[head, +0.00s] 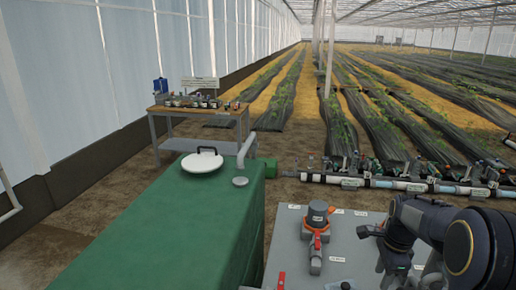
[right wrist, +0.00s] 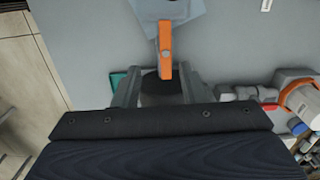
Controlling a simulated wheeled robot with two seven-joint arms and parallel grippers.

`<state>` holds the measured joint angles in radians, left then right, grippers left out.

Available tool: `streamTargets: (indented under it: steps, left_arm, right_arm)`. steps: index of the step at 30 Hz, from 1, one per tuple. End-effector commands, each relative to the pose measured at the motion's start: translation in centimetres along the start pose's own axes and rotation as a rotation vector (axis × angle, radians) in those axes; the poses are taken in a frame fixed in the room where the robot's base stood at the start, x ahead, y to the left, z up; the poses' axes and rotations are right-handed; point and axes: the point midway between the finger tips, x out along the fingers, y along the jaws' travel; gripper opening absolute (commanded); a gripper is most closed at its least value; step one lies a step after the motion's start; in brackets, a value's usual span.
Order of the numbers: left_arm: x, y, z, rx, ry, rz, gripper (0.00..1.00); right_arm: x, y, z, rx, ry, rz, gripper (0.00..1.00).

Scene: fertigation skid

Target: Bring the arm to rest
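My right arm (head: 440,235) comes in from the lower right of the head view, bent over the grey panel. Its fingers cannot be made out there. In the right wrist view my right gripper (right wrist: 160,78) has its two grey fingers apart, with a gap between them. An orange handle (right wrist: 165,45) shows between and beyond the fingertips; I cannot tell whether it touches them. A dark round part (right wrist: 158,88) lies behind the gap, partly hidden. My left gripper is not in view.
The grey skid panel (head: 345,250) carries a grey valve with an orange-red handle (head: 317,232) and a red lever (head: 281,280). A green tank (head: 170,225) with a white lid (head: 202,163) stands left. A workbench (head: 190,115) and pipework (head: 400,184) lie behind.

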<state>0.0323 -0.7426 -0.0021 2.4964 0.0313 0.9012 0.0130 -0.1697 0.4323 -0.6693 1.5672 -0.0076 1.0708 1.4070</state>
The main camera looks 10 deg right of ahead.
Motion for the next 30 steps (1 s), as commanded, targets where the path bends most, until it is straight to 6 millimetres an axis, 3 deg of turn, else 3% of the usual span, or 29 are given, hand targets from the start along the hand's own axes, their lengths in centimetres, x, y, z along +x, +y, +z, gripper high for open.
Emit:
streamTargets:
  steps: [5,12,18,24,30]
  left_arm:
    - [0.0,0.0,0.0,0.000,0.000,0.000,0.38]
    - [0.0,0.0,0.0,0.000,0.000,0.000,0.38]
    - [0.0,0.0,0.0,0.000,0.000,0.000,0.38]
    - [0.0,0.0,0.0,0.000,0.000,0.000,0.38]
    - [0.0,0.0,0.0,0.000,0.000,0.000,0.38]
  right_arm:
    - [-3.3,5.4,2.8,-0.315,-0.176,-0.105,0.38]
    - [-7.6,15.7,8.0,-0.956,-0.250,-0.388,0.38]
    - [-7.7,22.9,10.7,-1.413,-0.111,-0.568,0.38]
    - [-6.6,25.9,11.5,-1.627,0.003,-0.623,0.38]
    - [-6.5,26.1,11.6,-1.645,0.014,-0.626,0.38]
